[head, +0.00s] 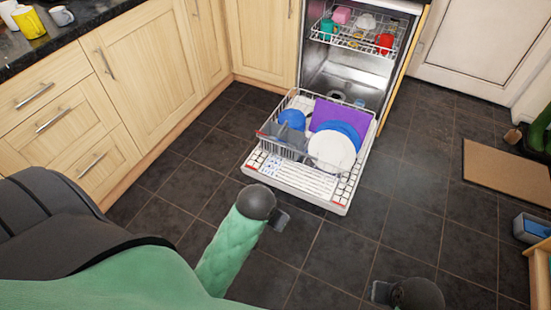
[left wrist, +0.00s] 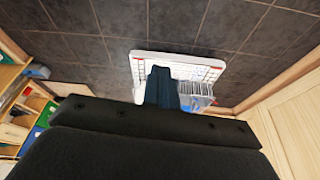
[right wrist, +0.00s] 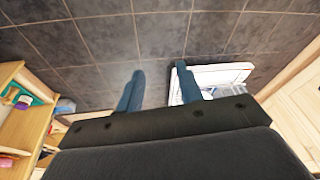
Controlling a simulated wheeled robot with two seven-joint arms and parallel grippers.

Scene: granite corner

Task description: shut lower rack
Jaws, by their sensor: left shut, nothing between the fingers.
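The lower rack (head: 270,140) is pulled out of the dishwasher over its lowered door (head: 290,182). It holds a purple board, blue plates, a white plate, a blue bowl and a grey cutlery basket. My left gripper (head: 280,220) is shut and empty, in front of the door and apart from it. In the left wrist view its fingers (left wrist: 162,85) are together, with the door and rack beyond them. My right gripper (head: 380,291) is low in the head view, in front and right of the door.
The upper rack (head: 355,38) holds cups and sits inside the dishwasher. Wooden cabinets (head: 140,70) stand on the left. A doormat (head: 505,172) and a wooden shelf unit (head: 540,275) are on the right. The tiled floor around the door is clear.

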